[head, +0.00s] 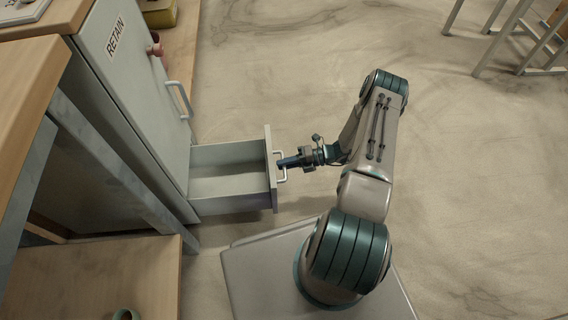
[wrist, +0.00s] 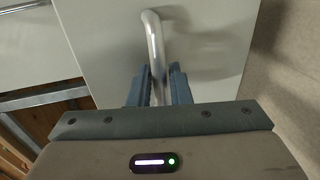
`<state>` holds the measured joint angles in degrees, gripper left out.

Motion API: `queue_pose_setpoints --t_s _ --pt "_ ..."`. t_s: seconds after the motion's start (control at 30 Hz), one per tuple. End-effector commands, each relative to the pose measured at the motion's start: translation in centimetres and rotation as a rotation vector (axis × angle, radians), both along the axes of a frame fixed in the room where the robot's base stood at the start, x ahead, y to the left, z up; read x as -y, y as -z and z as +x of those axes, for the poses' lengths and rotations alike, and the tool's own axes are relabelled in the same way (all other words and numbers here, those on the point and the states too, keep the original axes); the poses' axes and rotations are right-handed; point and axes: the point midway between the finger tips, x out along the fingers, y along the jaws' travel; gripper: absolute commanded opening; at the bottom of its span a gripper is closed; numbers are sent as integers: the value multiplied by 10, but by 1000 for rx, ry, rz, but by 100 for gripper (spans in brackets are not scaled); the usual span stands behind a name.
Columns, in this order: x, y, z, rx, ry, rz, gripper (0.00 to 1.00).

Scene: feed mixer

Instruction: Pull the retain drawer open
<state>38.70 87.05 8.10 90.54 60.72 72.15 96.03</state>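The retain drawer (head: 228,186) is pulled well out from the lower part of the grey cabinet, and its empty inside shows in the head view. The cabinet door (head: 135,75) above it carries the label RETAIN (head: 115,37). My gripper (head: 284,163) is at the drawer's front, at the bar handle (head: 281,167). In the wrist view the metal handle (wrist: 153,45) runs down between the two fingers of my gripper (wrist: 158,82), which look closed around it. The drawer front (wrist: 215,45) fills much of that view. The fingertips' exact contact is partly hidden.
A wooden bench (head: 28,75) with metal legs stands at the left, with a lower wooden shelf (head: 95,280). The floor right of my arm is clear up to a metal-legged stand (head: 520,50).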

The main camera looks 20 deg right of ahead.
Motion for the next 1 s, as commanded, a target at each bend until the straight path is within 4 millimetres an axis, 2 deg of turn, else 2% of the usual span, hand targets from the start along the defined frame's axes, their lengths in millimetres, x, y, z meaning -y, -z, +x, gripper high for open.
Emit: queue_pose_setpoints --t_s 0.17,0.4,0.6,0.8,1.0 --pt "29 -9 -5 1 3 -2 17" --pt "83 -19 -16 0 2 -2 17" --pt "115 -25 -22 1 1 -1 17" --pt "128 -28 -24 -1 -1 -1 17" --pt "128 -27 -25 -1 -1 -1 17"
